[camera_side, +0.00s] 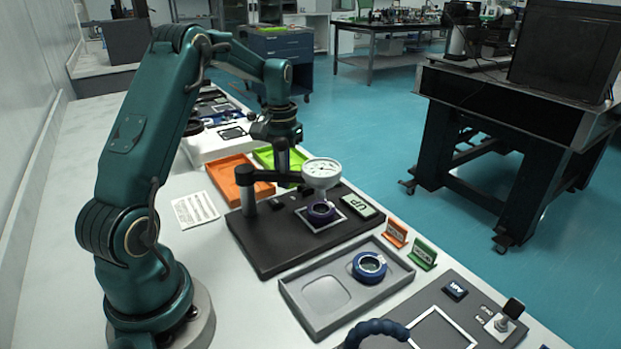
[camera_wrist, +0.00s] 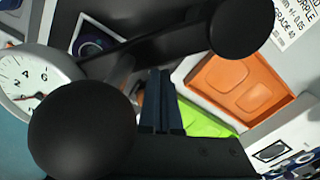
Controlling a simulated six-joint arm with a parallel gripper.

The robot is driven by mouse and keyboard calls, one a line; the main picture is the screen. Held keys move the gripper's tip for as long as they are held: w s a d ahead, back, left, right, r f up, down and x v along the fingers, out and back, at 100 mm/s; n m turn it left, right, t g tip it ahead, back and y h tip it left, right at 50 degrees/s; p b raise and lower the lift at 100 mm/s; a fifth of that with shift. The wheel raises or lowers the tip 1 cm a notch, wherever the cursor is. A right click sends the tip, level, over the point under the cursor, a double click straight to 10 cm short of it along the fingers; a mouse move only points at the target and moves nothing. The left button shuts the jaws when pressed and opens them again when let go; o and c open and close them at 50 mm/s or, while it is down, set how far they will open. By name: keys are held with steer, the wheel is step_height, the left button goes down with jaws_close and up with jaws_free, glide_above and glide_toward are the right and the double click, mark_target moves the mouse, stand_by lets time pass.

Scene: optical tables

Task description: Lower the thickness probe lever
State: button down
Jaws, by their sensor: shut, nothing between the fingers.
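The thickness probe has a white dial gauge (camera_side: 321,170) on a black arm from a post (camera_side: 247,190), on a dark base (camera_side: 272,240). A purple ring (camera_side: 321,212) sits under the dial, inside a white square outline. A green-edged label reading UP (camera_side: 358,205) lies beside it. My gripper (camera_side: 284,182) points down just behind the probe arm, left of the dial. In the wrist view its closed fingers (camera_wrist: 161,102) are empty, close to the arm and dial (camera_wrist: 28,85). A large black ball (camera_wrist: 82,130) looms in that view; I cannot tell whether it is the lever's knob.
An orange tray (camera_side: 238,178) and a green tray (camera_side: 265,158) lie behind the probe. A grey tray (camera_side: 310,330) in front holds a blue ring (camera_side: 369,267). Small orange (camera_side: 396,232) and green (camera_side: 423,253) signs stand to its right. A printed card (camera_side: 195,210) lies at left.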

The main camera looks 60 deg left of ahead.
steer(key=shift+w, duration=0.3)
steer(key=shift+w, duration=1.7)
steer(key=shift+r, duration=0.1)
steer(key=shift+s+r, duration=0.2)
steer(key=shift+r, duration=0.95)
steer(key=shift+s+r, duration=0.25)
steer(key=shift+r, duration=0.9)
steer(key=shift+s+r, duration=0.2)
steer(key=shift+r, duration=0.95)
